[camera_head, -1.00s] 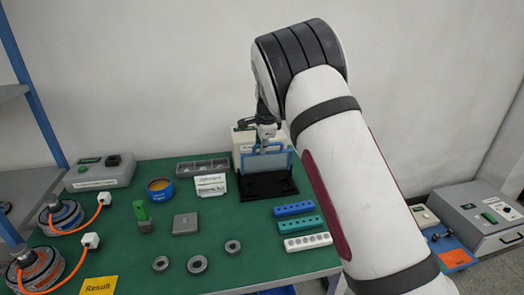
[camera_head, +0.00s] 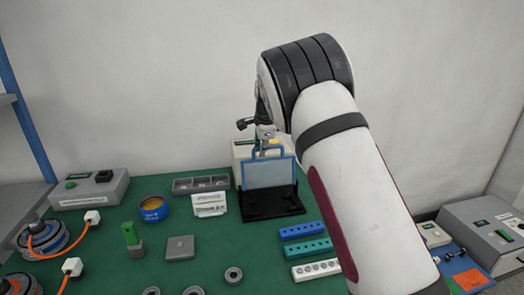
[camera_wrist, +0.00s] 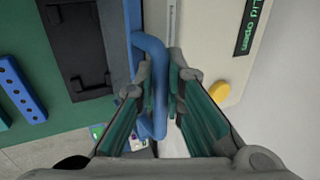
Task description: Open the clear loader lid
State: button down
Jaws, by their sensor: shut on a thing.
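The clear loader lid (camera_head: 268,174) is a see-through panel in a blue frame. It stands raised, about upright, at the back of the black loader base (camera_head: 272,205). My gripper (camera_head: 266,137) is at its top and is shut on the blue lid handle (camera_head: 268,150). In the wrist view the handle (camera_wrist: 153,60) runs between the two fingers of my gripper (camera_wrist: 160,85). The pale loader housing (camera_wrist: 205,50) beside it has a display (camera_wrist: 250,28) reading "Lid open" in green and a yellow button (camera_wrist: 219,91).
Blue, teal and white blocks (camera_head: 318,269) with holes lie in front of the loader. A wall stands close behind.

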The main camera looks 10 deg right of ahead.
jog(key=shift+r, duration=0.1)
jog(key=c, duration=1.9)
grip_release()
jog(key=v, duration=1.2)
